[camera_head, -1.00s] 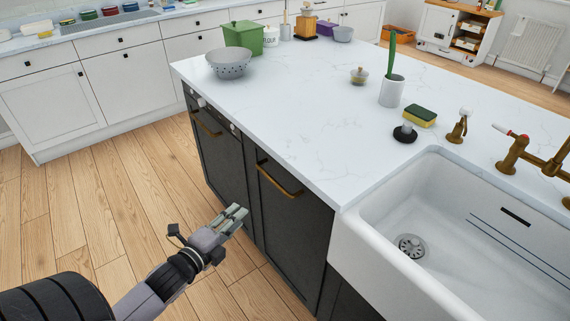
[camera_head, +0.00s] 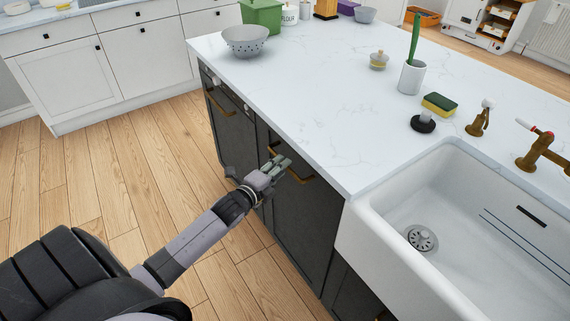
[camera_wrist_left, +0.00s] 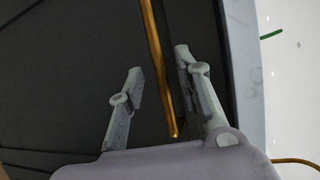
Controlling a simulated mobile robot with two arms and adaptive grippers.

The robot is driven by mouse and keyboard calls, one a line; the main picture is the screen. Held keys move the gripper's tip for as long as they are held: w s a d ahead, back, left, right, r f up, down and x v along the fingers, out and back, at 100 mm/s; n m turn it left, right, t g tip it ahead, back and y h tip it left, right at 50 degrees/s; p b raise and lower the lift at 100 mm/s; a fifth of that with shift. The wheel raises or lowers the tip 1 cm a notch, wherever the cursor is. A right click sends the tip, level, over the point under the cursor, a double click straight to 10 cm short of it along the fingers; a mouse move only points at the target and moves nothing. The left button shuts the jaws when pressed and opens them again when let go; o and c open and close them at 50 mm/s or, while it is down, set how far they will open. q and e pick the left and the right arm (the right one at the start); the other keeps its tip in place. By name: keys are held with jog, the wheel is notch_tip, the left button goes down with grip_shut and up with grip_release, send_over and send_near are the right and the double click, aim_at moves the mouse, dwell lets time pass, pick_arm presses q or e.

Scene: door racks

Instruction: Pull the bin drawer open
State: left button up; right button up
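The dark drawer front (camera_head: 297,225) on the island has a long brass handle (camera_head: 301,178) near its top and looks shut. My left gripper (camera_head: 281,164) is at the handle's left part in the head view. In the left wrist view, my left gripper (camera_wrist_left: 158,68) has its fingers apart. The brass handle (camera_wrist_left: 156,62) runs through the gap between them, closer to the right finger. Whether a finger touches the handle cannot be told. My right gripper is not in view.
A second dark front (camera_head: 230,135) with its own brass handle is to the left. The white countertop (camera_head: 320,110) overhangs the fronts, and the white sink (camera_head: 375,235) is at the right. The wood floor (camera_head: 125,185) at the left is clear.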

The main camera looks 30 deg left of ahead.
pick_arm(q)
jog(key=shift+w+f, duration=0.15)
jog(key=shift+w, duration=0.7)
jog(key=shift+w+f, duration=0.15)
jog(key=shift+w, duration=0.65)
jog(key=shift+c, duration=0.5)
grip_shut()
